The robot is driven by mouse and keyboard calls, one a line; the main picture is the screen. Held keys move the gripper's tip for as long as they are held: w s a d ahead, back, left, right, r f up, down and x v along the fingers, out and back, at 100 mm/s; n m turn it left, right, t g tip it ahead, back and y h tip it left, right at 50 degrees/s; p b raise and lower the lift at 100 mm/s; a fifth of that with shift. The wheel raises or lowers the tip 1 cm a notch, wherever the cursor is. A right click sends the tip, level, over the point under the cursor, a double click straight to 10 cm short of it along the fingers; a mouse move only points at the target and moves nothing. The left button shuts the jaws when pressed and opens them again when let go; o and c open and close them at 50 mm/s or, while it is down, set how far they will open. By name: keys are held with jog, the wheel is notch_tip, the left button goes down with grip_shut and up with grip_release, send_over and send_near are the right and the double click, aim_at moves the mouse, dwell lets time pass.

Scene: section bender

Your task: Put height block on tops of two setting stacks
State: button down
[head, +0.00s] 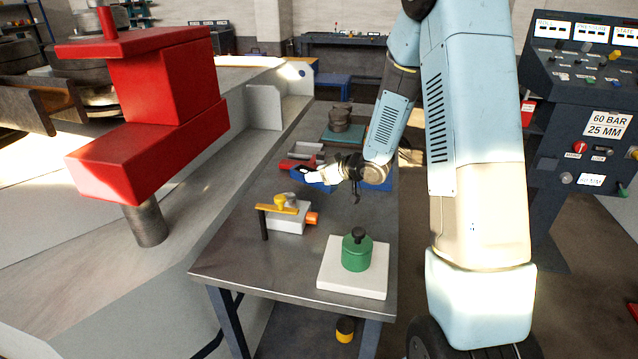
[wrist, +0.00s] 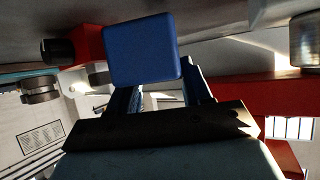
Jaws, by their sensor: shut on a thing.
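A blue block (wrist: 143,50) with rounded edges sits between the fingers of my gripper (wrist: 160,92) in the wrist view. I take it to be the height block. In the head view my gripper (head: 318,176) is shut and points left above the middle of the workbench, with blue showing at its tips. A dark round stack (head: 340,117) stands on a teal mat at the bench's far end; it also shows in the wrist view (wrist: 38,90). I cannot tell which things are the two setting stacks.
On the workbench (head: 240,262), a green knobbed weight (head: 356,253) stands on a white plate (head: 337,280) and a pale block (head: 290,220) carries a yellow handle. Red and grey pieces (head: 305,153) lie behind my gripper. A large red machine part (head: 160,110) overhangs at left; a control console (head: 580,100) stands right.

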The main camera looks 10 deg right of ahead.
jog(key=shift+w+a+f, duration=0.1)
jog(key=shift+w+f, duration=0.05)
jog(key=shift+f, duration=0.05)
notch_tip(320, 180, down, 3)
jog(key=shift+w+f, duration=0.1)
jog(key=shift+c, duration=2.4)
grip_release()
